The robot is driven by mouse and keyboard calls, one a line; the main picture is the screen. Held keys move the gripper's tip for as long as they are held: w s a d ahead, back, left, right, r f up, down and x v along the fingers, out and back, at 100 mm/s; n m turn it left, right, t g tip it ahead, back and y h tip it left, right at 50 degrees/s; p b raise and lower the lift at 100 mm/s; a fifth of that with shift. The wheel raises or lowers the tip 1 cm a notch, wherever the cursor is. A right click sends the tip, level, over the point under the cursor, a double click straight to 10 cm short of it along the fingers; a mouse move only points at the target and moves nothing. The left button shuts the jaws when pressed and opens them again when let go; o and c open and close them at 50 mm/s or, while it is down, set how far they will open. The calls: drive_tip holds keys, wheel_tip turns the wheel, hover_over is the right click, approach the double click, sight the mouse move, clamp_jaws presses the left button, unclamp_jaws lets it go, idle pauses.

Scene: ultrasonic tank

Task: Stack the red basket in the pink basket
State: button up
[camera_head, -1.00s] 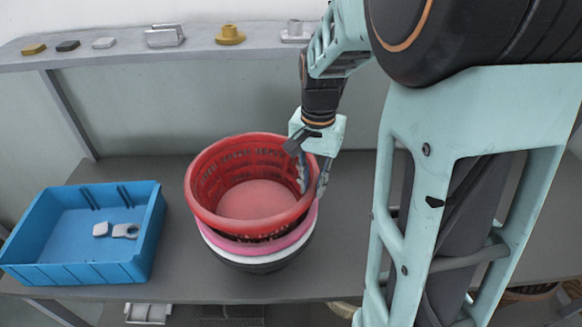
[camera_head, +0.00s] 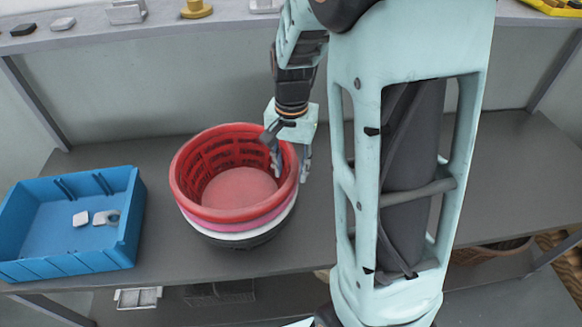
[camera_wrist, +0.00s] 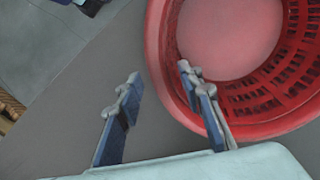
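The red basket (camera_head: 238,215) sits upright, nested in the pink basket (camera_head: 262,222), of which only a rim band shows below the red one. In the wrist view the red basket (camera_wrist: 300,75) fills the upper right. My gripper (camera_head: 291,174) is at the red basket's right side, with one finger inside the wall and the other outside. In the wrist view the fingers of my gripper (camera_wrist: 158,78) stand apart, with a clear gap between them. They are open and do not pinch the wall. The pink basket's lower part is hidden.
A white rim and a dark basket (camera_head: 245,241) show beneath the pink one. A blue bin (camera_head: 65,267) with small pale parts stands at the left on the grey table (camera_head: 320,232). A shelf (camera_head: 150,32) with small parts runs behind. The table right of the baskets is partly clear.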

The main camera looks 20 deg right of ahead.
wheel_tip(320, 180, up, 12)
idle(0.5)
